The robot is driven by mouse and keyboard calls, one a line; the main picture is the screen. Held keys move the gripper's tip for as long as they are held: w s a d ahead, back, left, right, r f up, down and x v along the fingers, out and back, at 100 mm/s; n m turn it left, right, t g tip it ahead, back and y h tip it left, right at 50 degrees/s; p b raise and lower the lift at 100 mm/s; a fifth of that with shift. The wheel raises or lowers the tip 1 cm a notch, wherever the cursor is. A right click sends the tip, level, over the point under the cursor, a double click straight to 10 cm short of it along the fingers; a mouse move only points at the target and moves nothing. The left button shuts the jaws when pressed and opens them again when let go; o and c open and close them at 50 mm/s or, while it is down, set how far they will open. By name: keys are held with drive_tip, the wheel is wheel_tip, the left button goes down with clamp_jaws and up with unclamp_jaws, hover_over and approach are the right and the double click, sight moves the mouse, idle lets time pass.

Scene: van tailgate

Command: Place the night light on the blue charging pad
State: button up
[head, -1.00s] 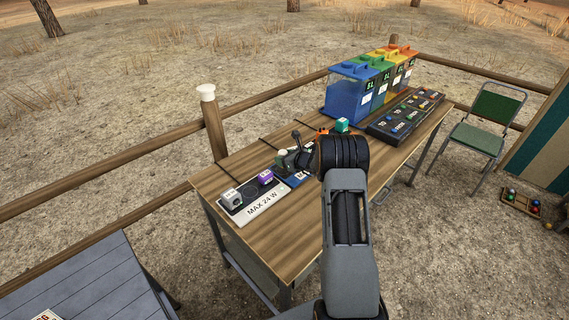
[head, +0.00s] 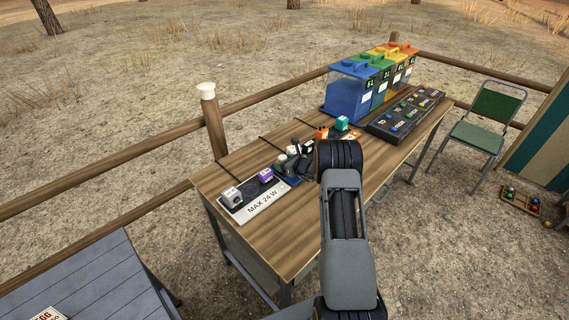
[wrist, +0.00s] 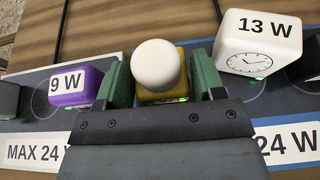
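The night light (wrist: 156,66) has a white dome on a yellow base and stands upright between the green fingers of my gripper (wrist: 160,82) in the wrist view. The fingers appear to press on its sides. Its lower front is partly hidden by my gripper. A dark slate-blue pad with a "24 W" label (wrist: 290,145) lies beneath and to the right. Whether the base rests on it is not clear. In the head view my gripper (head: 300,166) is low over the blue pad, which is mostly hidden.
A white 13 W clock (wrist: 258,44) stands close right of my gripper. A purple 9 W cube (head: 265,175) and a grey cube (head: 231,196) sit on the left pad (head: 266,198). A teal cube (head: 341,123) and coloured bins (head: 350,92) are farther right. The table front (head: 270,235) is clear.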

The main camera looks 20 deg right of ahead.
drive_tip(key=shift+o, duration=1.3)
drive_tip(key=shift+r, duration=0.1)
